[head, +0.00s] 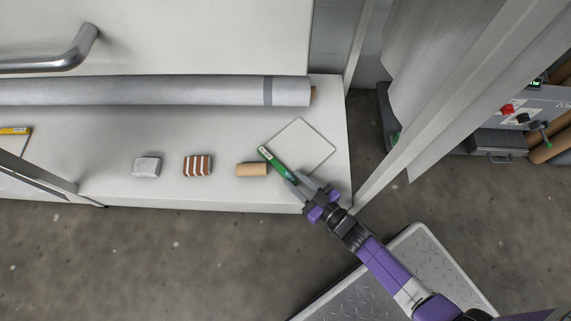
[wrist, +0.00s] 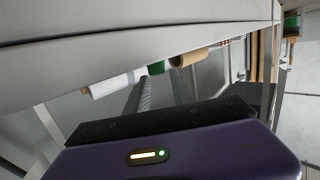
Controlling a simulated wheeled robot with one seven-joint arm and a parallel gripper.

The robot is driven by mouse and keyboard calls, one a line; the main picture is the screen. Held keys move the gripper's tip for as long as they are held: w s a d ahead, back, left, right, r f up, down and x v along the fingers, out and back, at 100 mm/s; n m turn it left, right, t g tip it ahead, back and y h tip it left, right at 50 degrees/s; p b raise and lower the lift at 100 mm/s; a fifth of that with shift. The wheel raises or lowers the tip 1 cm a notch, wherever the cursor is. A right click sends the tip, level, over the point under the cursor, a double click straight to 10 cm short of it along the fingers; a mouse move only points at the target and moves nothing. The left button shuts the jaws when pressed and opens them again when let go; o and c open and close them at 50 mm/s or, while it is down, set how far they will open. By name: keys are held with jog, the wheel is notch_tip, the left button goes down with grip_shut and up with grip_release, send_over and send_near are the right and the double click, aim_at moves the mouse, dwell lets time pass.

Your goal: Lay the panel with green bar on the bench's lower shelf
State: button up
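The panel with green bar (head: 306,143) is a pale square sheet at the right end of the bench top (head: 225,190), turned at an angle. Its green bar (head: 275,162) runs along its lower-left edge. My gripper (head: 303,184) is at the bar's lower end, over the bench's front edge; its fingers look spread. In the wrist view a green piece (wrist: 156,68), likely the bar, shows beyond and between the two separated fingers (wrist: 160,88). I cannot tell whether a finger touches the panel. The lower shelf is not visible in the head view.
A tan roll (head: 251,170) lies just left of the green bar. A brown-striped block (head: 198,165) and a grey block (head: 146,166) lie further left. A long grey roll (head: 150,91) lies behind. A slanted post (head: 420,130) stands right of the bench.

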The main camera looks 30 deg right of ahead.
jog(key=p+v, duration=0.1)
jog(key=v, duration=0.4)
jog(key=shift+s+r, duration=0.2)
jog(key=shift+s, duration=0.1)
jog(key=s+r+h, duration=0.1)
jog(key=s+r, duration=0.4)
jog(key=r, duration=0.5)
jog(key=s+a+r+m, duration=0.1)
jog(key=s+r, duration=0.4)
jog(key=r, duration=0.5)
jog(key=s+a+r+g+h, duration=0.1)
jog(key=s+r, duration=0.4)
jog(key=r, duration=0.6)
jog(key=shift+s+m+h, duration=0.25)
jog(key=shift+m+h, duration=0.05)
jog(key=shift+m, duration=0.1)
jog(key=shift+r, duration=0.15)
notch_tip(320, 180, up, 37)
jog(key=p, duration=3.7)
